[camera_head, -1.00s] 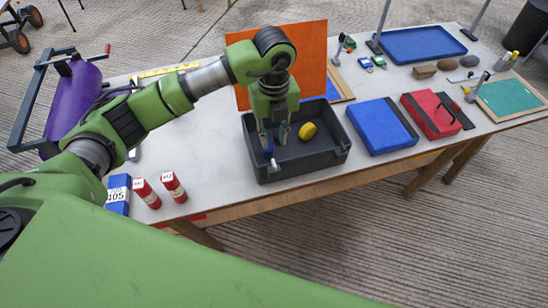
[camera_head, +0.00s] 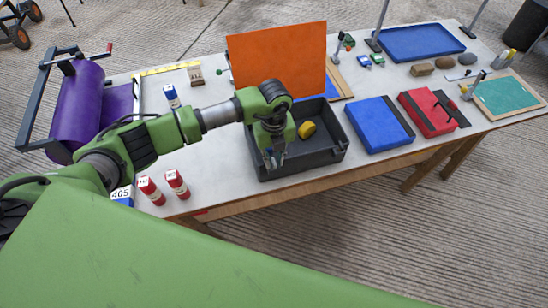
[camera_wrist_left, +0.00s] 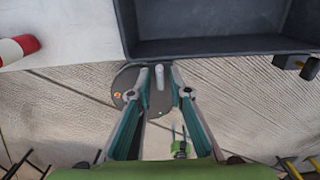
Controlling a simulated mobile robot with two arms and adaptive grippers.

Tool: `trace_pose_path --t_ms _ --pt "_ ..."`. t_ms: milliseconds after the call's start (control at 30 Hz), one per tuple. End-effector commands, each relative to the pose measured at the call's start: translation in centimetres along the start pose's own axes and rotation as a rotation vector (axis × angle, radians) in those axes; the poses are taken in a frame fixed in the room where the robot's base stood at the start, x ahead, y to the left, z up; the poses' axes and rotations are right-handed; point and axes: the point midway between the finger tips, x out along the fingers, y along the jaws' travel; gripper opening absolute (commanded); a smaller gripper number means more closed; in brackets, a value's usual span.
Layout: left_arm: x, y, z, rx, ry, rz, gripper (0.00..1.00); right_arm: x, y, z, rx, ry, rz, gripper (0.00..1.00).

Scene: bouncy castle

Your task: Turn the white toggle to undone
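The white toggle (camera_wrist_left: 160,77) shows in the left wrist view as a short pale peg just beyond the front edge of the dark grey bin (camera_wrist_left: 215,46). My left gripper (camera_wrist_left: 160,75) is open, with the peg between its fingertips and gaps visible on both sides. In the head view the left gripper (camera_head: 273,162) points down at the front left part of the bin (camera_head: 310,162). There the gripper hides the toggle. My right gripper is not in view.
A yellow object (camera_head: 307,130) lies in the bin. An orange panel (camera_head: 277,60) stands behind it. A blue box (camera_head: 375,125) and red case (camera_head: 428,113) lie to the right.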

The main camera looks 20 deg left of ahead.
Motion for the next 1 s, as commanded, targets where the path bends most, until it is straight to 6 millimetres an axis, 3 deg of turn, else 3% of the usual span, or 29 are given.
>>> trace_pose_path --t_ms 533,1000 --pt "0.1 -0.1 0.0 0.059 0.0 -0.002 0.0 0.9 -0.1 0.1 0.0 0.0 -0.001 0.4" --pt "0.5 -0.1 0.1 0.432 -0.003 -0.002 0.0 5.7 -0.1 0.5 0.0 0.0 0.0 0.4"
